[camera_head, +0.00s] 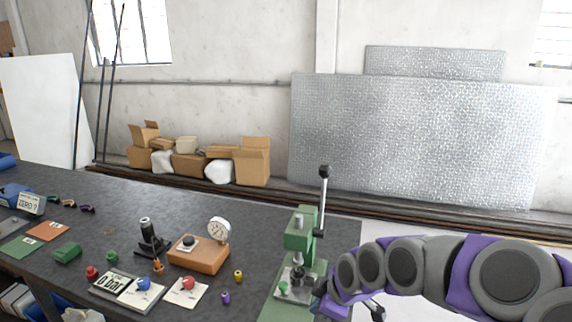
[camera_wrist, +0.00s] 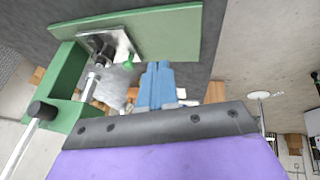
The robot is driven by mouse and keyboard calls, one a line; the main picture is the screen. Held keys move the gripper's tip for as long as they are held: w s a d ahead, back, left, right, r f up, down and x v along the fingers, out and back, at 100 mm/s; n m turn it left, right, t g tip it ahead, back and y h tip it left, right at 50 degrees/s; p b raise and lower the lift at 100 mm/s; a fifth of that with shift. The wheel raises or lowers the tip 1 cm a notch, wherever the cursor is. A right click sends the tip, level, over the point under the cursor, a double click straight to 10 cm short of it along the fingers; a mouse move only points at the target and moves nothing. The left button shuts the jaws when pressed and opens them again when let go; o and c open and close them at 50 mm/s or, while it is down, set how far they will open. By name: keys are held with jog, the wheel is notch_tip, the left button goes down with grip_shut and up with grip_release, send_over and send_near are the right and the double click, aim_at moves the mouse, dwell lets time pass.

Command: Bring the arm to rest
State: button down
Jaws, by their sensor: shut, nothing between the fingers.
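My arm (camera_head: 440,265), grey and purple, reaches in from the right edge in the head view. Its end is beside the green press (camera_head: 300,240) at the table's right end. My gripper's fingertips are hard to make out in the head view. In the wrist view my gripper (camera_wrist: 158,68) shows as two blue fingers shut together with nothing between them. The green press (camera_wrist: 150,35) fills the upper left of that view, close to the fingers. Whether they touch it I cannot tell.
The press's lever (camera_head: 323,200) stands upright with a black knob. The dark table (camera_head: 110,215) carries an orange-brown gauge block (camera_head: 198,255), a black stand (camera_head: 148,240), cards and several small coloured knobs. Cardboard boxes (camera_head: 190,163) lie by the wall. Floor shows right of the table.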

jog(key=s+d+r+m+g+h, duration=0.1)
jog(key=s+m, duration=0.6)
jog(key=s, duration=0.9)
jog(key=s+d+m+g+h, duration=0.2)
jog(key=s+m, duration=0.5)
jog(key=s, duration=0.8)
jog(key=d+g, duration=0.1)
jog(key=g, duration=0.1)
jog(key=shift+s+d+r+g+h, duration=0.25)
jog(key=shift+s+r+g+h, duration=0.1)
jog(key=shift+r+g+h, duration=0.05)
jog(key=shift+d, duration=0.3)
jog(key=shift+a, duration=0.15)
